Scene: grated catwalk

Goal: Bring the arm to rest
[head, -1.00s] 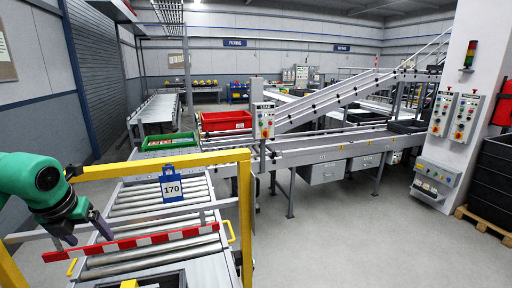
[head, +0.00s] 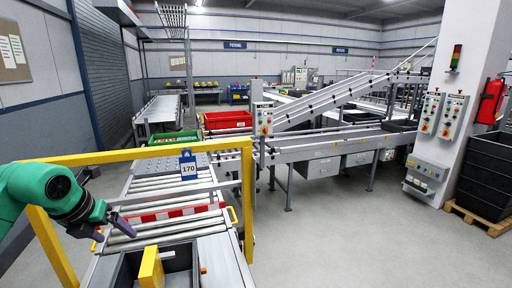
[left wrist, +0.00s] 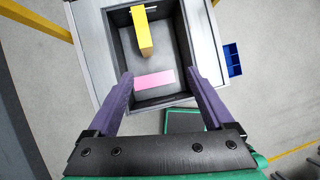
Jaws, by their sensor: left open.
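My left gripper (head: 122,224) comes in from the left in the head view, on a green arm, over the near end of the roller conveyor (head: 145,233). Its two purple fingers show spread apart in the left wrist view (left wrist: 160,88), with nothing between them held. Beyond them is a dark grey bin (left wrist: 116,55) holding a yellow block (left wrist: 143,32) and a pink slab (left wrist: 154,79). The yellow block also shows in the head view (head: 151,268). My right gripper is in neither view.
A yellow frame (head: 150,156) spans the conveyor, with a blue 170 tag (head: 188,166) and a red-and-white bar (head: 185,211) near it. Green (head: 172,138) and red (head: 228,119) bins stand farther back.

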